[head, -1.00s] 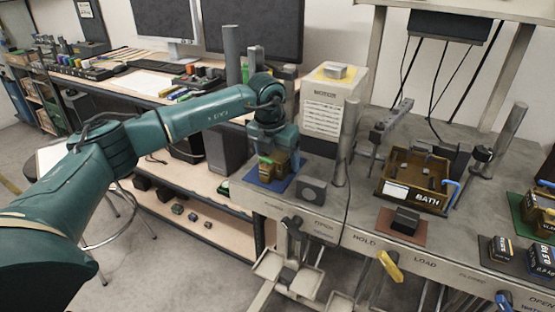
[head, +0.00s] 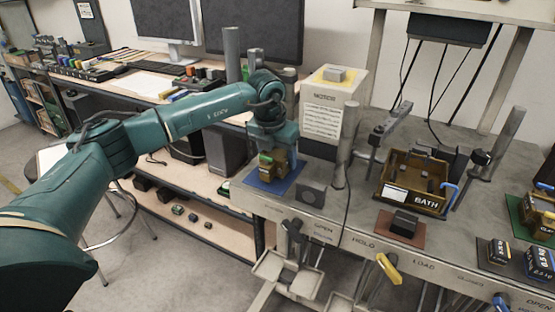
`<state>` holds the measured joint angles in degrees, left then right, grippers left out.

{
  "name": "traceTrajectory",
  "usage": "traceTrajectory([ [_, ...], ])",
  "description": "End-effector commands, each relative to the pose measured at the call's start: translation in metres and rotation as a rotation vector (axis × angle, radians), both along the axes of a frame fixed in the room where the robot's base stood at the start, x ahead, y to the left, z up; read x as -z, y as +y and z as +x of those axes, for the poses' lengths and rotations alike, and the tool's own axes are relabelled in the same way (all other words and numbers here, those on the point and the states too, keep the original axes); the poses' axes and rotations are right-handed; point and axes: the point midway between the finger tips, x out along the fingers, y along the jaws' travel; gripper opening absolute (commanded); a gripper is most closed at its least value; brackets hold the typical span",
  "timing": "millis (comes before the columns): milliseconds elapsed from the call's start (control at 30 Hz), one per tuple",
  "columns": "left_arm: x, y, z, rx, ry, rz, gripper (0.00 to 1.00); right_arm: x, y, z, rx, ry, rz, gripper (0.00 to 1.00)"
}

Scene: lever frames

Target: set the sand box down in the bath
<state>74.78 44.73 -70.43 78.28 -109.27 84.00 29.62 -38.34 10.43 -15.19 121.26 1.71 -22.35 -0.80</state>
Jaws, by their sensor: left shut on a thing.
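My left gripper (head: 272,147) points down over the blue mat at the left end of the bench. It is shut on a brown-yellow box (head: 273,164), which I take for the sand box; the fingers hide part of it. I cannot tell whether the box touches the blue mat (head: 262,184) or hangs just above it. The bath (head: 417,206), a brown open tray labelled BATH, stands on the bench to the right, well apart from the box. My right gripper is not in view.
A grey block (head: 311,194) and an upright post (head: 344,150) stand between the box and the bath. A dark block (head: 404,222) lies on a red-brown mat before the bath. Dark weights (head: 499,251) and a green mat (head: 530,215) are at the right.

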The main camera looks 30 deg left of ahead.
Motion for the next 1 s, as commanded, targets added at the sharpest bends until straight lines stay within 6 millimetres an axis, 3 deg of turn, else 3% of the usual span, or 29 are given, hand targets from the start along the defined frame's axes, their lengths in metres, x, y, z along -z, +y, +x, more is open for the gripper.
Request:
traceTrajectory([
  [1000,-0.06,-0.001,0.001,0.001,-0.006,-0.002,0.29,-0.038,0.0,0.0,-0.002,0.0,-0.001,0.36],
])
